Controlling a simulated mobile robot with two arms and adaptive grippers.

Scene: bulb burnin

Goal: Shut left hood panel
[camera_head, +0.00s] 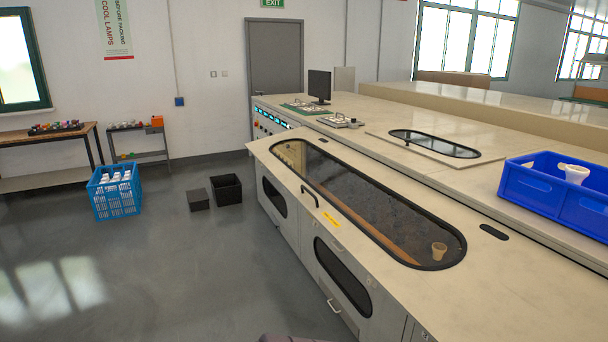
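A long cream hood panel (385,266) with a dark oval window (372,200) covers the near side of the bench machine. It has a dark curved handle (310,197) and a yellow label (331,220) near its front edge. The panel looks lowered and roughly level with the bench top, but I cannot tell whether it is fully seated. A second, smaller panel with an oval window (434,144) lies farther back on the right. Neither of my grippers shows in this view.
A blue crate (530,190) with a white object (573,172) stands on the bench at right. A small beige cup-shaped item (439,251) shows at the window's near end. A monitor (319,85) stands at the back.

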